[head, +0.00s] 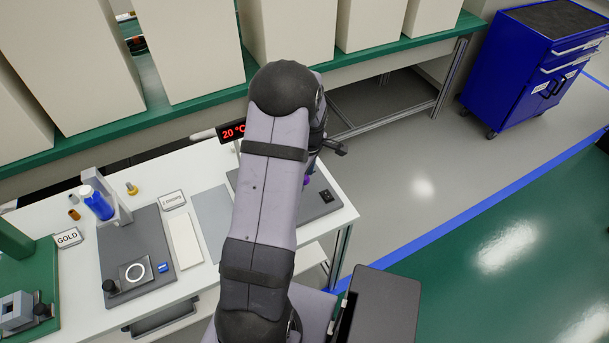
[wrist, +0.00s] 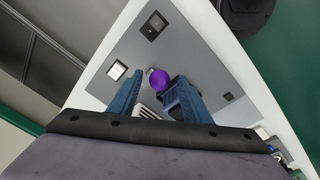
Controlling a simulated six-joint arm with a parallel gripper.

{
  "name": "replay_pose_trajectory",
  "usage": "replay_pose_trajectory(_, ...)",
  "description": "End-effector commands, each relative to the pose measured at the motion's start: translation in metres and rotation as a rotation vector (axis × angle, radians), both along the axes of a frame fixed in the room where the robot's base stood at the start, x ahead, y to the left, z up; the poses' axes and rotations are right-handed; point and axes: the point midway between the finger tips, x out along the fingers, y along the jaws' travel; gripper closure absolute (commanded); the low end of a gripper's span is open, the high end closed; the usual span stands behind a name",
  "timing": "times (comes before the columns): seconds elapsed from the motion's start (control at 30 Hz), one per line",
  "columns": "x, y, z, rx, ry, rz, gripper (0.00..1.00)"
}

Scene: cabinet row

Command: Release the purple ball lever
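The purple ball (wrist: 160,81) of the lever shows in the wrist view, with a small pale metal piece beside it on the grey panel (wrist: 195,58). My gripper (wrist: 156,88) has its two blue fingers apart, one on each side of the ball. Small gaps show between the fingers and the ball, so it does not look gripped. In the head view only a sliver of the purple ball (head: 306,181) shows beside my arm, which hides most of the lever and the fingers.
The panel carries a black switch (wrist: 154,25) and a small lit display (wrist: 117,70). On the white table (head: 85,265), a second grey panel (head: 150,240) holds a blue cylinder (head: 97,204). A red "20 °C" display (head: 233,131) stands near my arm. Open floor lies to the right.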

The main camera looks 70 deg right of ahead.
Motion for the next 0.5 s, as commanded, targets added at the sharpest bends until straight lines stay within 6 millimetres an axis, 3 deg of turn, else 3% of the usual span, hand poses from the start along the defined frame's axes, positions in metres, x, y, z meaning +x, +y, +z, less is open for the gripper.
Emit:
replay_pose_trajectory(0.27, -0.001, 0.000, 0.005, -0.002, 0.000, 0.000, 0.56)
replay_pose_trajectory(0.5, -0.003, 0.002, 0.031, -0.004, 0.000, 0.000, 0.56)
